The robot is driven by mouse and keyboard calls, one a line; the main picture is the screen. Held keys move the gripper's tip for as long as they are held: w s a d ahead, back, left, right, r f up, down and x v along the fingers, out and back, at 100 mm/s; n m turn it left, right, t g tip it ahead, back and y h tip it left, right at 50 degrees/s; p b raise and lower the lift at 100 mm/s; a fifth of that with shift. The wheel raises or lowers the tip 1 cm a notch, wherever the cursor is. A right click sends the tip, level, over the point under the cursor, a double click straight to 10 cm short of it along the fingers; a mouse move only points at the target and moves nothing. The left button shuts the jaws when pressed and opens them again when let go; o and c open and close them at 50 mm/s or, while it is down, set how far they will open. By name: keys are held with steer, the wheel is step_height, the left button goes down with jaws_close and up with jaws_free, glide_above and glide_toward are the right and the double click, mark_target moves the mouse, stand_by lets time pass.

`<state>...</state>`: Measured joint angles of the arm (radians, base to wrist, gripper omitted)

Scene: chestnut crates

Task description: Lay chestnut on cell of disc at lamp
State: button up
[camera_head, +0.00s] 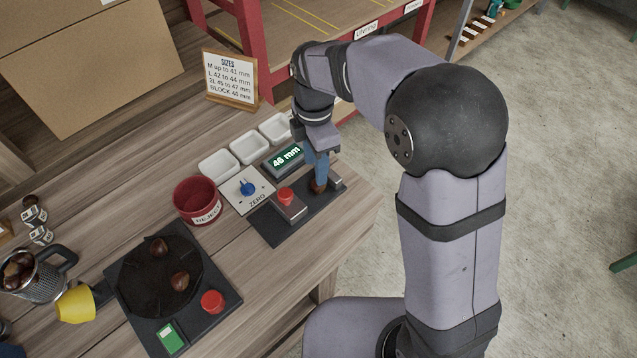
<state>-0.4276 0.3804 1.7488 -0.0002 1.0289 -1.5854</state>
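A brown chestnut (318,187) sits on the black gauge base, beside a grey block; the gauge display (287,158) reads 46 mm. My gripper (318,178) points down with its blue fingers at this chestnut. The fingers overlap in this view, so their grip on it is unclear. The dark round disc (135,285) is at the lower left on a black base. One chestnut (158,248) lies at its far side and another (180,281) at its right; its cell borders are hard to see. A yellow lamp-like head (75,304) stands at the disc's left edge.
Near the gauge are a red button (285,196), a ZERO plate with blue knob (247,188), a red REJECT bowl (198,199) and white trays (249,147). A red button (212,302) and green display (170,340) sit beside the disc. A metal jug (38,283) holds chestnuts.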

steer(key=shift+s+d+f+p, duration=0.1)
steer(key=shift+f+p, duration=0.4)
steer(key=shift+f, duration=1.05)
steer(key=shift+d+f+p, duration=0.1)
steer(key=shift+f+p, duration=0.4)
steer(key=shift+f, duration=1)
steer(key=c, duration=0.9)
steer(key=shift+r, duration=0.1)
step_height(320, 180, up, 10)
steer(key=b, duration=0.2)
